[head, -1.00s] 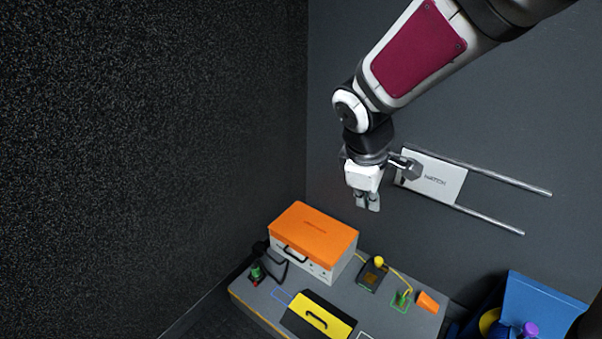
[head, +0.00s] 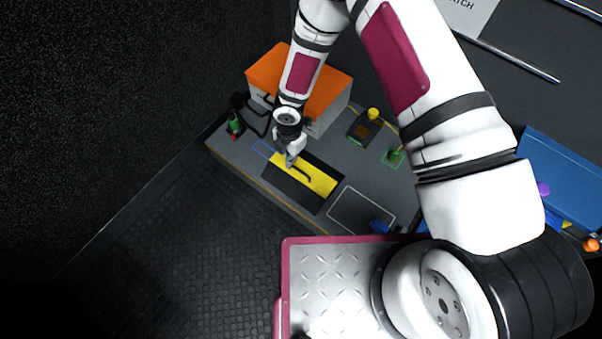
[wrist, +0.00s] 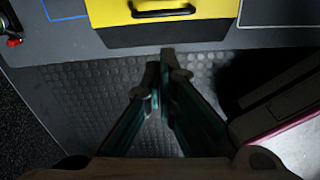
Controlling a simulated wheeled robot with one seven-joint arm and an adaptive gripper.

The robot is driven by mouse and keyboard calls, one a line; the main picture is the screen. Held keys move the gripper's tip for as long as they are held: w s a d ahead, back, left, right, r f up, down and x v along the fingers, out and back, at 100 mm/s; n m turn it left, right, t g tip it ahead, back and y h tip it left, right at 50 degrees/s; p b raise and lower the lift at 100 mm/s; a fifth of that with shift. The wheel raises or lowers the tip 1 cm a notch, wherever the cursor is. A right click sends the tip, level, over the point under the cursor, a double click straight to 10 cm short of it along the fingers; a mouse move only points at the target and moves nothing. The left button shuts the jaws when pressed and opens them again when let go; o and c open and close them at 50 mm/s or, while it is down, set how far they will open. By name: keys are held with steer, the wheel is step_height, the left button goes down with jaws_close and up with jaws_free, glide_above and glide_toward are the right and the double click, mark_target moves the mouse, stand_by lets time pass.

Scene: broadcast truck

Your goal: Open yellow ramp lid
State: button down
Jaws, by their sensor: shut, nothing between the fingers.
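The yellow ramp lid (head: 322,184) is on the grey bench, with a black handle (head: 303,174) across it and a black section along its near side. It looks closed. My gripper (head: 289,162) is shut and empty, pointing down over the lid's left end near the handle in the head view. In the wrist view, the fingertips (wrist: 166,58) are together just below the black edge of the yellow lid (wrist: 108,10), and the handle (wrist: 163,13) is at the top. I cannot tell whether the fingers touch the lid.
An orange-topped case (head: 268,72) stands behind the lid. A green-and-red control (head: 235,125) is at the left and a yellow-knobbed box (head: 365,127) at the back. A blue bin (head: 560,175) is at the right.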

mark_target(303, 168)
steer(key=shift+n+g, duration=0.3)
steer(key=shift+n, duration=0.2)
steer(key=f+b, duration=0.1)
steer(key=f, duration=0.3)
steer(key=s+f+b, duration=0.1)
steer(key=f+b, duration=0.1)
steer(key=f, duration=0.3)
steer(key=s+a+f+b, duration=0.1)
steer(key=f, duration=0.4)
steer(key=shift+s+f+b, duration=0.15)
steer(key=shift+s+b, duration=0.1)
steer(key=shift+b, duration=0.1)
steer(key=shift+w+d+r, duration=0.65)
steer(key=shift+w+r, duration=0.1)
steer(key=shift+w, duration=0.1)
steer(key=shift+w+d+r+b, duration=0.35)
steer(key=shift+w+r, duration=0.1)
steer(key=shift+w+d+r, duration=0.1)
steer(key=shift+r, duration=0.1)
